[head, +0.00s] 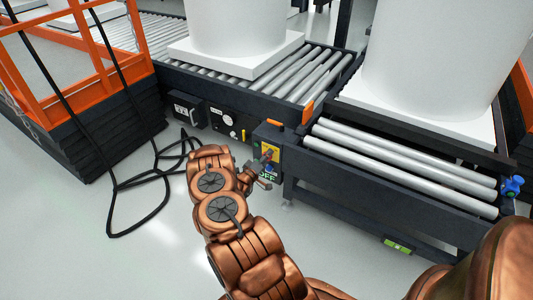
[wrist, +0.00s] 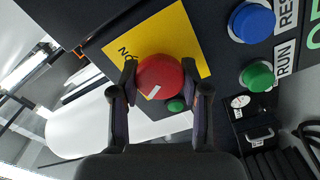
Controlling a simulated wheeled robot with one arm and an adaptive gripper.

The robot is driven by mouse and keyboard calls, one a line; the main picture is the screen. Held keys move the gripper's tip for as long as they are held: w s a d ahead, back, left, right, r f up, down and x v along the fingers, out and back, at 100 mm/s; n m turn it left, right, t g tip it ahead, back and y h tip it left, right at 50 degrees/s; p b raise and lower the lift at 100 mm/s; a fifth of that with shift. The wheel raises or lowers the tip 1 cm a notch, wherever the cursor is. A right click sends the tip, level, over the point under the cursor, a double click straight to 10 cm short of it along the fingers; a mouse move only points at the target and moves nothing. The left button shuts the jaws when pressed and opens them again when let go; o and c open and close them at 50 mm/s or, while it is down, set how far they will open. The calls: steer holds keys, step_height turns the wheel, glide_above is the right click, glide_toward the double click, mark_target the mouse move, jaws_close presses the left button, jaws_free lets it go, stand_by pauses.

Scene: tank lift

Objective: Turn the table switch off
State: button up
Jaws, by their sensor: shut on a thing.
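A dark control box (head: 268,134) with a yellow plate stands on the conveyor table's side in the head view. In the wrist view, a round red switch knob (wrist: 160,76) sits on the yellow plate (wrist: 187,28). My gripper (wrist: 160,88) has one finger on each side of the red knob and is shut on it. Part of a green "OFF" label (head: 267,176) shows below the plate.
A blue RESET button (wrist: 253,22) and a green RUN button (wrist: 257,76) are close to the knob. A roller conveyor (head: 400,165) carries a large white tank (head: 440,50). Black cable (head: 125,210) lies on the floor beside an orange-railed lift (head: 100,60).

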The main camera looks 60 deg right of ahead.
steer(key=shift+n+p, duration=0.45)
steer(key=shift+n, duration=0.95)
steer(key=o, duration=1.2)
steer(key=shift+c, duration=0.2)
steer(key=a, duration=1.2)
steer(key=shift+s, duration=0.25)
